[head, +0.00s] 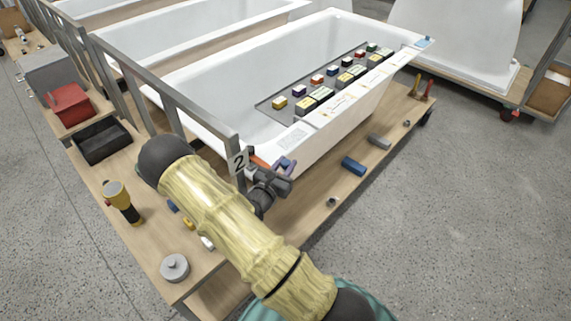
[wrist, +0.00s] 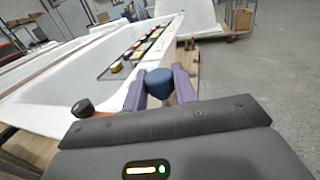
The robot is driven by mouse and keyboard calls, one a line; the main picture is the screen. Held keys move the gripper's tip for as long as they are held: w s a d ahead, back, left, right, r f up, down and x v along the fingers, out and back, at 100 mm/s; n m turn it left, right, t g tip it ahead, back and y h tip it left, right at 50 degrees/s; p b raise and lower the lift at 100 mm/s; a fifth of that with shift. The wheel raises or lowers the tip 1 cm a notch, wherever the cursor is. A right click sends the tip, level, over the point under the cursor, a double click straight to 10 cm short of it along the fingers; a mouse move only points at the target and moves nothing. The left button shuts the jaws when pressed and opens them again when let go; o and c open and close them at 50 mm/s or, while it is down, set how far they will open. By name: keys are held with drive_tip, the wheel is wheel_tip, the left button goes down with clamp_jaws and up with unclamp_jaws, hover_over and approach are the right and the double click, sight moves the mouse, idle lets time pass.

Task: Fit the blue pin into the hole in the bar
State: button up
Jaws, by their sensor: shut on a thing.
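My gripper (head: 287,167) is in front of the near corner of the white bathtub, above the wooden deck. In the wrist view its two purple fingers (wrist: 160,90) are shut on a blue round-ended piece, the blue pin (wrist: 159,82). The pin's lower part is hidden between the fingers. In the head view the pin is too small to tell apart from the fingers. I cannot tell for sure which thing is the bar with the hole; a grey metal rail (head: 190,118) with a "2" plate runs beside the tub, and no hole shows in it.
The white tub (head: 352,112) holds a grey tray (head: 268,108) of several small coloured blocks. A blue block (head: 353,166) and a grey block (head: 379,142) lie on the wooden deck. A flashlight (head: 122,201), a black bin (head: 102,142) and a grey knobbed disc (head: 174,267) stand left.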

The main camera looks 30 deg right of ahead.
sight(286, 163)
drive_tip(key=shift+f+b, duration=1.85)
drive_tip(key=shift+f, duration=1)
drive_tip(key=o, duration=1)
drive_tip(key=shift+o, duration=0.2)
drive_tip(key=shift+r, duration=0.15)
wheel_tip(286, 163, up, 10)
drive_tip(key=shift+f, duration=0.1)
idle(0.6)
